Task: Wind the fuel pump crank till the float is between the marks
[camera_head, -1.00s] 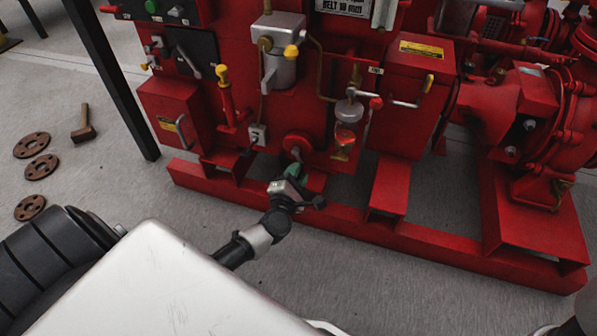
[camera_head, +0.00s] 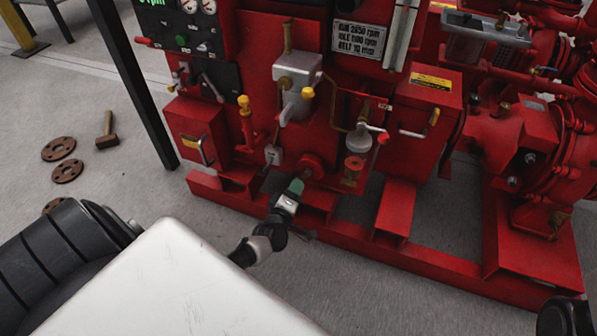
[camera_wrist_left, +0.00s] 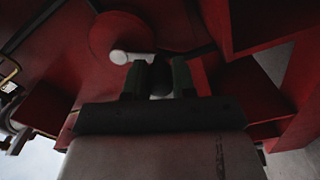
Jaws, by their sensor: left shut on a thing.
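The red round crank disc (camera_head: 313,165) sits low on the front of the red pumpset. It also shows in the left wrist view (camera_wrist_left: 118,35), with a pale stub near its lower edge. My left gripper (camera_head: 295,188) is at the disc's lower left. Its green-padded fingers (camera_wrist_left: 160,80) are shut on a dark, rounded crank grip (camera_wrist_left: 161,78), mostly hidden between them. The glass sight bowl (camera_head: 353,170) hangs under a pale cap right of the disc and looks reddish inside. Float and marks are too small to tell. My right gripper is out of view.
The red base rail (camera_head: 350,238) runs below the crank. A grey box (camera_head: 298,70) with a yellow-knobbed lever is above it. A black post (camera_head: 140,90) stands at the left.

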